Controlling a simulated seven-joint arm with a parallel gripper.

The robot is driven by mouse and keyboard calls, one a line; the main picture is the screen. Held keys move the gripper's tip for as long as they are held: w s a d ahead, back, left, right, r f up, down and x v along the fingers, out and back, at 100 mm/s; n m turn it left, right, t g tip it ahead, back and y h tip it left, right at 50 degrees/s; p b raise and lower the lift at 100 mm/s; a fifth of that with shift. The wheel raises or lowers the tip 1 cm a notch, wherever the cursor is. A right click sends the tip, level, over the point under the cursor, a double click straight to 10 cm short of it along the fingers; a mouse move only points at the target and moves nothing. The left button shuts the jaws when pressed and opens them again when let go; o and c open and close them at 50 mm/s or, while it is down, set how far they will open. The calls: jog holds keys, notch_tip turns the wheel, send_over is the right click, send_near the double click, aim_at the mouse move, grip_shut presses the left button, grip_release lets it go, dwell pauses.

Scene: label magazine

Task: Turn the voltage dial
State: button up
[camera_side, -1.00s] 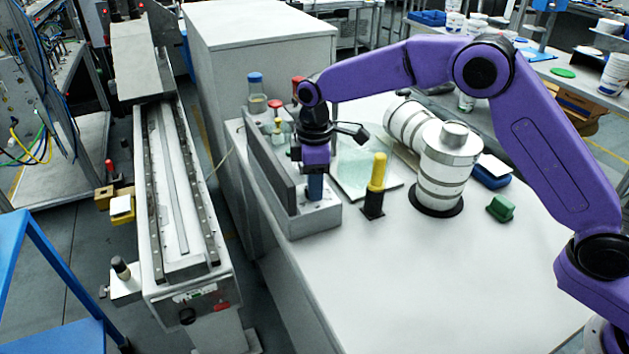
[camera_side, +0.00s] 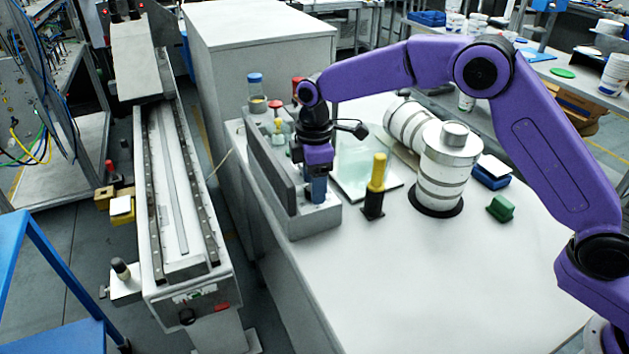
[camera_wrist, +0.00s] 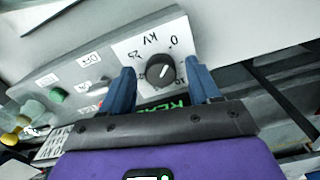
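The voltage dial (camera_wrist: 160,71) is a round dark knob with a white pointer mark. It sits on a white plate marked "KV", with "0" at one side, in the wrist view. The pointer slants toward the upper right, on the side of the "0". My gripper (camera_side: 317,190) is over the near end of the grey panel box in the side view, fingers down. Its two blue fingers stand on either side of the dial in the wrist view, with a gap visible between each finger and the knob. In the side view the dial is hidden by my gripper.
The grey panel box (camera_side: 312,222) also carries switches and a green button (camera_wrist: 57,95). A yellow-topped post (camera_side: 376,180) stands close to the right of my gripper. The front of the white table (camera_side: 430,280) is clear.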

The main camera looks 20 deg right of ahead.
dwell(0.3)
notch_tip(320, 180, up, 17)
jog(key=shift+r, duration=0.2)
dwell(0.4)
jog(key=shift+s, duration=0.1)
dwell(0.4)
jog(key=s+d+f+m, duration=0.1)
jog(key=s+d+f, duration=0.2)
jog(key=s+d, duration=0.4)
jog(key=s+d+f+m, duration=0.1)
jog(key=s+d+f, duration=0.3)
jog(key=s, duration=1.4)
jog(key=s+d+f+m, duration=0.1)
jog(key=s+d+f, duration=0.3)
jog(key=s+d, duration=0.7)
jog(key=shift+s+d+f, duration=0.15)
jog(key=shift+s+d, duration=0.25)
jog(key=shift+s, duration=0.35)
